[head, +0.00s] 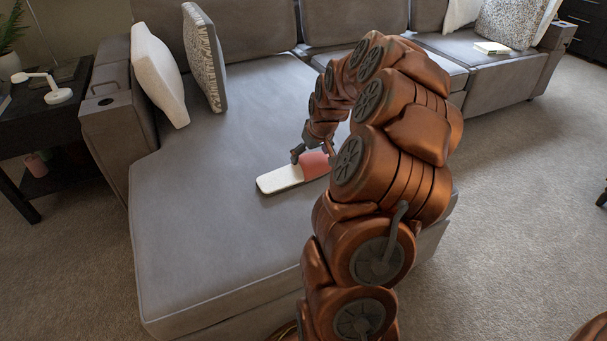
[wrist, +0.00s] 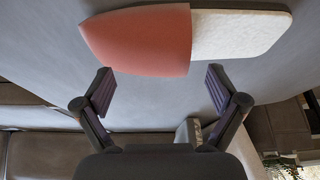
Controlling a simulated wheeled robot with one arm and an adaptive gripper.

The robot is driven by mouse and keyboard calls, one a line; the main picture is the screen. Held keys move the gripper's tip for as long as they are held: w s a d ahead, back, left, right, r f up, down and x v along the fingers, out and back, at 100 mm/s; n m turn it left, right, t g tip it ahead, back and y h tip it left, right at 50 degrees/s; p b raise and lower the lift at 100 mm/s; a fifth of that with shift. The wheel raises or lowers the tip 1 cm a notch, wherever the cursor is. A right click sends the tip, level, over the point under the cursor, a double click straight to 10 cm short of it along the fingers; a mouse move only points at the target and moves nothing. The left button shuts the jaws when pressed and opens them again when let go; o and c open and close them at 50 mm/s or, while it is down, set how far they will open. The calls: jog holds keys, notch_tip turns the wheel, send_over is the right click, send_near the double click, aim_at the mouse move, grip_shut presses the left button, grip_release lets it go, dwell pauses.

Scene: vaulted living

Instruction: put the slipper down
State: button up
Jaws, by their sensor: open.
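The slipper (head: 281,179) lies flat on the grey sofa's chaise seat (head: 215,240), with a white footbed at left and a pink toe part at right. My arm hides part of its right side in the head view. In the wrist view the slipper (wrist: 140,38) spans the top, pink toe to the left and white footbed to the right. My gripper (wrist: 158,82) is open, its two dark fingers spread apart. The fingertips are close to the slipper's near edge, with nothing between them. In the head view my gripper (head: 312,153) is just over the slipper's far side.
Two cushions, one white (head: 160,75) and one patterned (head: 204,58), lean at the chaise's back left. A dark side table (head: 50,125) with a white lamp (head: 56,94) stands left of the sofa. The chaise seat around the slipper is clear.

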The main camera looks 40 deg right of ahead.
jog(key=shift+w+f, duration=0.1)
jog(key=shift+f, duration=0.2)
grip_shut()
dwell(0.6)
jog(key=shift+r, duration=0.15)
